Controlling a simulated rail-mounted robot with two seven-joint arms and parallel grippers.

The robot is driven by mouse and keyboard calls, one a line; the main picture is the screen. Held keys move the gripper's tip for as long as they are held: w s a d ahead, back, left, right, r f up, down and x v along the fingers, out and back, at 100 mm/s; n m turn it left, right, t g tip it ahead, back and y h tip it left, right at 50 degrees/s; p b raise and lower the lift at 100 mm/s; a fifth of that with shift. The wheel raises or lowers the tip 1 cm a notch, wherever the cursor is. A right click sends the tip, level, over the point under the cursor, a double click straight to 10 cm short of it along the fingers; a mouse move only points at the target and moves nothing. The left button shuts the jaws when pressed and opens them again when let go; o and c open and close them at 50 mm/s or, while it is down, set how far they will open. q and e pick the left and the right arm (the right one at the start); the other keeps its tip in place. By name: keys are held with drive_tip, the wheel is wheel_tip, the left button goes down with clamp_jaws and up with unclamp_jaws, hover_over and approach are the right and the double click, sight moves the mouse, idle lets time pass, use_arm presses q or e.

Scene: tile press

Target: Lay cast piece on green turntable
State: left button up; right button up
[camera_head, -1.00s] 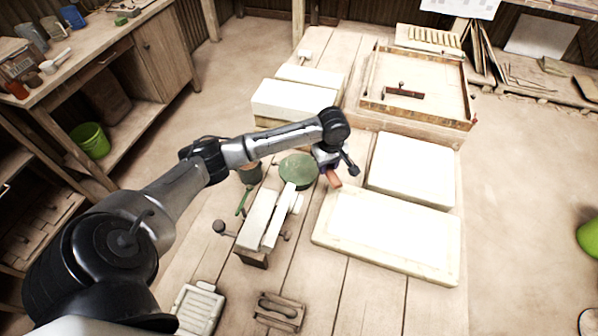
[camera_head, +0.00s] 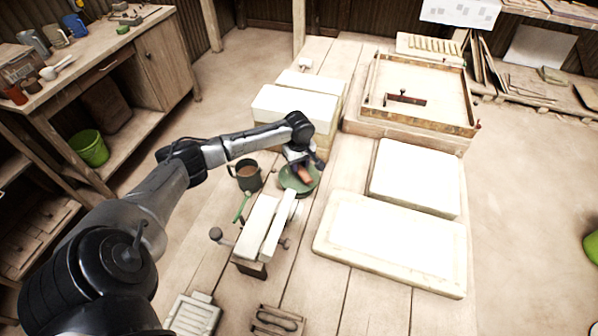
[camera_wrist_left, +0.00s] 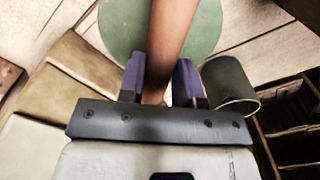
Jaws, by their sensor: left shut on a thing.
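The green turntable (camera_head: 311,184) is a round disc on the plank table, and it also shows in the left wrist view (camera_wrist_left: 122,28). My left gripper (camera_head: 301,168) is over the turntable. In the left wrist view its two purple fingers (camera_wrist_left: 160,78) are shut on the cast piece (camera_wrist_left: 173,32), a long reddish-brown piece. The piece reaches out over the disc in that view, and in the head view its brown end (camera_head: 305,174) shows above the disc. I cannot tell whether it touches the disc. My right gripper is not in view.
A dark mug (camera_head: 248,180) with brown contents stands left of the turntable. A pale press-like device (camera_head: 262,225) stands in front. White blocks (camera_head: 292,103) lie behind; pale slabs (camera_head: 414,178) and a wooden-framed tray (camera_head: 425,117) are to the right.

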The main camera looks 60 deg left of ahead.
sight(299, 171)
use_arm(q)
drive_tip(key=shift+d+f+b, duration=0.1)
drive_tip(key=shift+f+b, duration=0.55)
drive_tip(key=shift+f, duration=1.3)
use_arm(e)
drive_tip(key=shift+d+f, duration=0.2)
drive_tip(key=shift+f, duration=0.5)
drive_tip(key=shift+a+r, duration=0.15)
use_arm(q)
drive_tip(key=o, duration=1)
drive_tip(key=shift+f, duration=0.1)
wheel_tip(299, 171, up, 11)
drive_tip(key=p, duration=0.3)
drive_tip(key=shift+f, duration=0.1)
drive_tip(key=shift+r, duration=0.75)
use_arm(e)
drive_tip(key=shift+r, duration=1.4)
